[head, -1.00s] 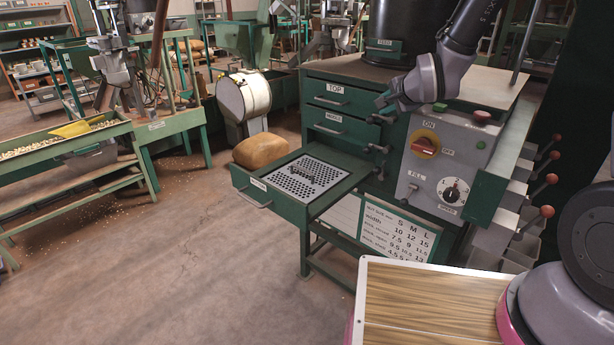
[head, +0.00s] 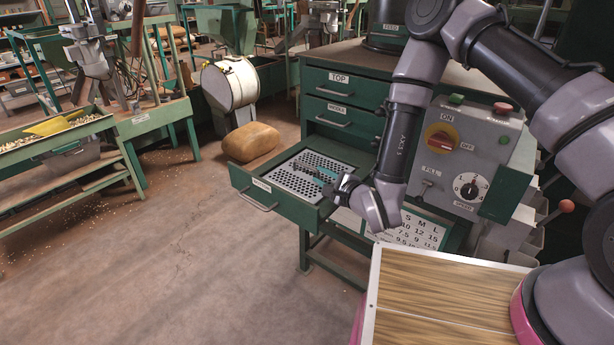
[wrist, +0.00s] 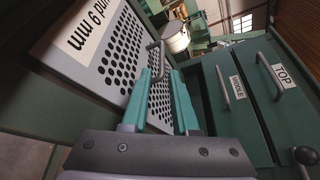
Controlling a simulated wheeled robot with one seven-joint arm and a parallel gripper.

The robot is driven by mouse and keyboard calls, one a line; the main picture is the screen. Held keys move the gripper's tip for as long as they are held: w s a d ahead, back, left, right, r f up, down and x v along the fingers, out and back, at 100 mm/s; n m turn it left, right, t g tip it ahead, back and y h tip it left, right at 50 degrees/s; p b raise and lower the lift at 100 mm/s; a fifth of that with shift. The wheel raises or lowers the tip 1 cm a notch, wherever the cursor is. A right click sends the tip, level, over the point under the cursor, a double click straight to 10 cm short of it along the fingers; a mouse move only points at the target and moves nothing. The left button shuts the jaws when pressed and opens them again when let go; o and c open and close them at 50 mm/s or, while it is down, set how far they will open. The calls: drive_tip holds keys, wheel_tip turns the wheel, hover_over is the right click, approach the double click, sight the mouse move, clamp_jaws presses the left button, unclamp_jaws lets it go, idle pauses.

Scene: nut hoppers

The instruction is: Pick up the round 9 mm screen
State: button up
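The round 9 mm screen (head: 291,181) is a grey perforated plate lying in the pulled-out bottom drawer (head: 260,194). In the wrist view the screen (wrist: 108,50) shows round holes, a label ending in "nd 9 mm" and a raised dark handle (wrist: 155,48). My gripper (head: 322,176) is over the right part of the screen, low above the drawer. In the wrist view its two teal fingers (wrist: 160,72) are apart, with the handle in line with the gap at their tips. I cannot tell whether they touch it.
The closed top drawer (head: 341,88) and middle drawer (head: 340,115) are above the open one. A control box (head: 460,150) stands to the right. A brown sack (head: 250,142) lies behind the drawer.

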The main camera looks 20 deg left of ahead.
sight(308, 167)
drive_tip(key=x, duration=0.9)
drive_tip(key=shift+r, duration=0.15)
clamp_jaws()
idle(1.2)
